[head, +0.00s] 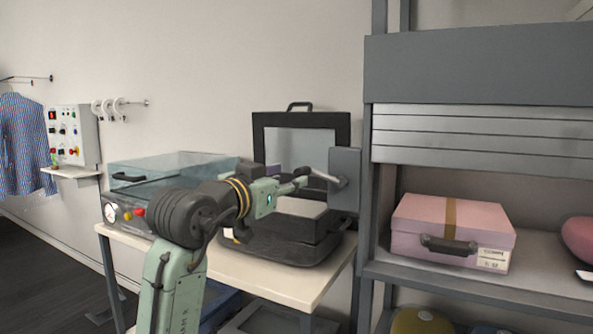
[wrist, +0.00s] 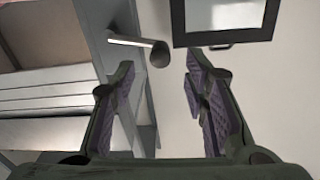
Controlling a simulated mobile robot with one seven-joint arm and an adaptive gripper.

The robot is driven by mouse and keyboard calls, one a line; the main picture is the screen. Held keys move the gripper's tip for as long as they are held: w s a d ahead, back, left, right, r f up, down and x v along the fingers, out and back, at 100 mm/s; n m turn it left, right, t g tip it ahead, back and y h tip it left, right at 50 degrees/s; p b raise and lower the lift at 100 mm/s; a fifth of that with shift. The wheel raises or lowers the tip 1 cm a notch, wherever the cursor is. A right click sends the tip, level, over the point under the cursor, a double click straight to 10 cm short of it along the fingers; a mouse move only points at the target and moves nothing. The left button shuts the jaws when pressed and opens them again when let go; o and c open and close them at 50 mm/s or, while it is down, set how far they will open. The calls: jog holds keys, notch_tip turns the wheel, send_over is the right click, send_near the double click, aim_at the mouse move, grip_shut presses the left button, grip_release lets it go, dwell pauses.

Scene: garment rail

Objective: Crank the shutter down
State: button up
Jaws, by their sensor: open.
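The shutter (head: 480,140) is a light grey slatted panel, partly lowered below the grey housing of the shelf unit; its slats also show in the wrist view (wrist: 45,100). The crank (head: 322,175) is a metal arm on a grey box (head: 345,165) at the unit's left post. In the wrist view the crank arm (wrist: 130,41) ends in a dark knob (wrist: 160,54). My gripper (head: 299,179) is just left of the crank. In the wrist view my gripper (wrist: 159,72) is open and empty, with the knob ahead between the fingertip lines. Whether it touches the knob is unclear.
A pink case (head: 452,232) sits on the shelf below the shutter. A black open-lidded case (head: 275,240) and a clear-lidded machine (head: 165,172) stand on the table (head: 300,283) under my arm. A control box (head: 75,135) is on the wall at left.

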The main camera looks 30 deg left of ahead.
aim_at(297, 174)
jog(key=w+p, duration=0.1)
jog(key=w, duration=0.3)
jog(key=shift+w+d, duration=0.15)
jog(key=shift+w, duration=0.25)
grip_shut()
dwell(0.5)
